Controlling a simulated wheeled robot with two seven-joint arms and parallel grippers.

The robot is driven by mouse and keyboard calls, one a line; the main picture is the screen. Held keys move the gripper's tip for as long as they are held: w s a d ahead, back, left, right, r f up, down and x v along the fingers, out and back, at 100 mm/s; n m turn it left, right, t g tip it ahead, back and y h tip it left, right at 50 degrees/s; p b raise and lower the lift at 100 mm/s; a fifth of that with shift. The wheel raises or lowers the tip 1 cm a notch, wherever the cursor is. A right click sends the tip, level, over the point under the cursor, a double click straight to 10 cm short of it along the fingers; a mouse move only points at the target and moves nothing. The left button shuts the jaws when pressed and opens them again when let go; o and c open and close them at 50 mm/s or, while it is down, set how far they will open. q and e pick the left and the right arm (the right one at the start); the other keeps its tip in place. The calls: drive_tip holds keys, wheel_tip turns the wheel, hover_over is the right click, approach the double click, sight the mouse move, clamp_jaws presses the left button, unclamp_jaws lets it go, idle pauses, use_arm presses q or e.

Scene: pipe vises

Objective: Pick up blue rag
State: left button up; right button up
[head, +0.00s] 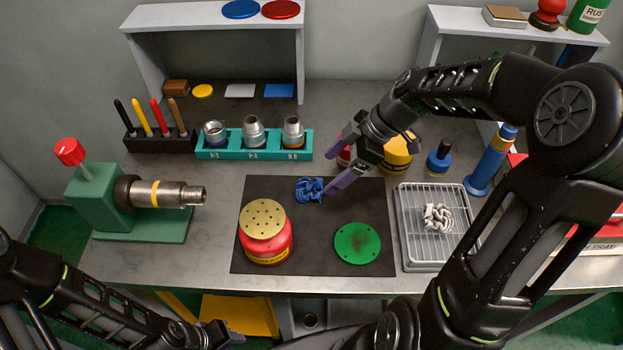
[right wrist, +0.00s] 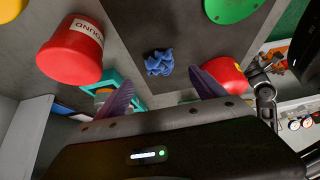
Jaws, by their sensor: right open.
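The crumpled blue rag (head: 310,189) lies on the dark mat (head: 320,212), near the mat's far edge. My right gripper (head: 339,163) comes in from the right, just beyond and to the right of the rag. Its purple fingers are spread apart with nothing between them. In the right wrist view the rag (right wrist: 160,62) shows ahead of the gap between the open fingers (right wrist: 162,78), not touching them. My left gripper (head: 222,334) is low at the front edge of the head view, mostly hidden, far from the rag.
A red can with a perforated lid (head: 266,238) and a green disc (head: 357,243) are on the mat. A wire-rack tray (head: 410,254) with a white rag (head: 437,217) stands right. A teal holder (head: 225,152), yellow container (head: 396,158) and green vise (head: 100,200) surround the mat.

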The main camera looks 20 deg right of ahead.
sight(315, 185)
drive_tip(key=shift+x, duration=1.3)
drive_tip(key=shift+p, duration=0.3)
drive_tip(key=shift+a+f, duration=0.2)
drive_tip(key=p+x, duration=0.1)
drive_tip(key=x, duration=0.2)
drive_tip(key=shift+w+a+f+p, duration=0.15)
drive_tip(key=shift+f+p, duration=0.1)
drive_tip(key=shift+p, duration=0.15)
drive_tip(key=shift+w+a+f, duration=0.15)
drive_tip(key=shift+a+f, duration=0.05)
drive_tip(key=shift+f, duration=0.3)
drive_tip(key=shift+c, duration=0.2)
